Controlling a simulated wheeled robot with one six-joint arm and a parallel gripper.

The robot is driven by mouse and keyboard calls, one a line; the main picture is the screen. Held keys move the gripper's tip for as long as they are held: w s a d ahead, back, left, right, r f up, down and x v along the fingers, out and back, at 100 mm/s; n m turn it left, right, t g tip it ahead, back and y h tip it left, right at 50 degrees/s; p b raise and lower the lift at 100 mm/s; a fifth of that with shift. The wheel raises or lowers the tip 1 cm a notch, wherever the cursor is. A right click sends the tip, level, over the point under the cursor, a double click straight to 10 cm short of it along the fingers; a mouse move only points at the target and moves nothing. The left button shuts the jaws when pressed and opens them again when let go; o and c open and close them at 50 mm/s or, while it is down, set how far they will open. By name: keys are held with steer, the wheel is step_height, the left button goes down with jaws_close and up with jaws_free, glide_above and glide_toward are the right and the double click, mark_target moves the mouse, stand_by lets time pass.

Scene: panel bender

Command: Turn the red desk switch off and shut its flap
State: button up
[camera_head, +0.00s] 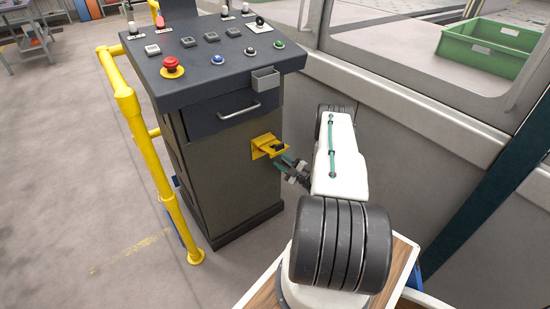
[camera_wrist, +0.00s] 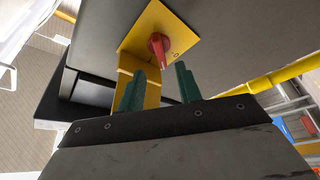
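The red desk switch (camera_wrist: 158,45) is a red rotary knob on a yellow plate (camera_wrist: 182,42) on the desk's side panel. Its handle lies roughly up and down in the wrist view. I cannot tell its setting from any label. The yellow flap (camera_wrist: 150,92) stands open, sticking out from the plate's edge. It also shows in the head view (camera_head: 262,151), where the knob is not clear. My gripper (camera_wrist: 160,68) has two green fingers apart with nothing between them, just short of the knob. In the head view my gripper (camera_head: 289,163) is just right of the flap.
The control desk (camera_head: 215,150) has a sloped top with a red mushroom button (camera_head: 172,66), a drawer (camera_head: 236,110) and a small grey box (camera_head: 265,79). A yellow rail (camera_head: 150,160) runs along its left. A grey machine wall (camera_head: 390,110) stands close behind my arm.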

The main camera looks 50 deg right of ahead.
steer(key=shift+s+f, duration=0.1)
steer(key=shift+s, duration=0.25)
steer(key=o, duration=1)
steer(key=shift+y, duration=0.4)
steer(key=w+a, duration=0.2)
steer(key=a, duration=0.1)
steer(key=shift+w+a+f, duration=0.1)
steer(key=shift+w+f, duration=0.05)
steer(key=shift+w, duration=0.2)
steer(key=shift+o, duration=0.2)
steer(key=w+a+m+h, duration=0.3)
steer(key=m+h, duration=0.5)
steer(key=m, duration=0.8)
steer(key=shift+w+d+r+m+g+h, duration=0.25)
steer(key=shift+w+d+r+m+h, duration=0.4)
steer(key=shift+m, duration=0.9)
steer(key=shift+w+d+r+m+g+h, duration=0.15)
steer(key=shift+w+d+m+g+h, duration=0.2)
steer(key=shift+d+m+h, duration=0.9)
steer(key=shift+w+d+r+m+g+h, duration=0.2)
steer(key=shift+w+d+r+m+h, duration=0.25)
steer(key=shift+m, duration=1.45)
